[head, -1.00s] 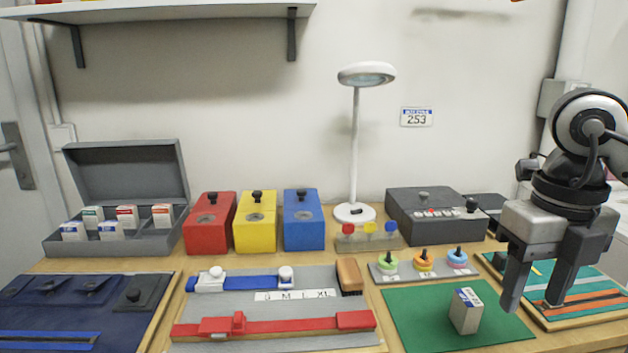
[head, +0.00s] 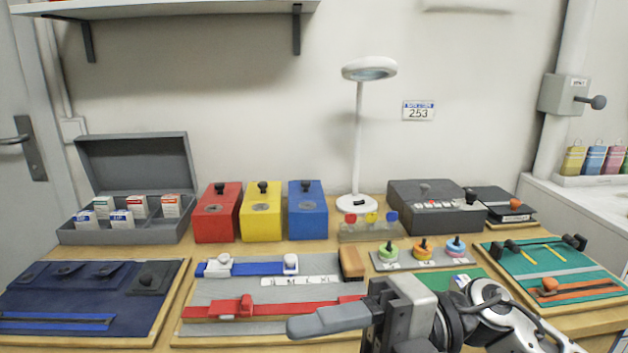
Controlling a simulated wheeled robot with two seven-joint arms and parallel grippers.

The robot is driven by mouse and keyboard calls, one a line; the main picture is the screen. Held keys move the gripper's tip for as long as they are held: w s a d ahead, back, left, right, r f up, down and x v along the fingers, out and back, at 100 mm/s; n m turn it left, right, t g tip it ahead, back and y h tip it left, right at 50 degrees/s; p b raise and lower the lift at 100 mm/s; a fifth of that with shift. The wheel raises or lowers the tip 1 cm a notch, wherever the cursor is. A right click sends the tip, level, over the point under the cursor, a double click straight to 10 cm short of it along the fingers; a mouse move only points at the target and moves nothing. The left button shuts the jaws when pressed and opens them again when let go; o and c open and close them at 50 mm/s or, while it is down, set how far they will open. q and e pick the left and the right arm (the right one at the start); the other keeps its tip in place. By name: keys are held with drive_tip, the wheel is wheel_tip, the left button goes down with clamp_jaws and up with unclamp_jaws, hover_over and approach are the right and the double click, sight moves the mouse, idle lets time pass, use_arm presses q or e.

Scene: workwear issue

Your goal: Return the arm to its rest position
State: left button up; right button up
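My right gripper (head: 325,322) is low at the bottom centre of the head view, in front of the grey mat (head: 215,318). It is turned sideways, with one grey finger pointing left. The second finger is not clearly visible, so its opening cannot be told. My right arm (head: 500,318) comes in from the lower right and covers most of the green mat (head: 487,274). Only the top of a small blue-and-white box (head: 461,280) shows behind the arm. My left gripper is not in view.
A grey open case (head: 120,232) with small boxes stands at left. Red (head: 217,220), yellow (head: 261,218) and blue (head: 308,218) boxes stand beside it. A white lamp (head: 357,140) rises behind. A teal board (head: 552,270) lies at right. Space above the table is mostly clear.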

drive_tip(key=w+d+f+m+t+h, duration=0.25)
drive_tip(key=w+f+m+t, duration=0.2)
drive_tip(key=m+t, duration=0.8)
drive_tip(key=w+d+f+m+t+h, duration=0.1)
drive_tip(key=w+d+f+m+t, duration=0.3)
drive_tip(key=m+t, duration=0.85)
use_arm(q)
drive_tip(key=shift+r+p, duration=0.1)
drive_tip(key=shift+p, duration=0.3)
use_arm(e)
drive_tip(key=s+d+f+m+g+h, duration=0.3)
drive_tip(key=s+f+m+g+h, duration=0.1)
drive_tip(key=f, duration=0.7)
drive_tip(key=s+d+f+m+g+h, duration=0.4)
drive_tip(key=s+f+m+g+h, duration=0.1)
drive_tip(key=f, duration=0.6)
drive_tip(key=shift+s+f+m+h, duration=0.2)
drive_tip(key=shift+s+m+h, duration=0.65)
drive_tip(key=shift+m+h, duration=0.3)
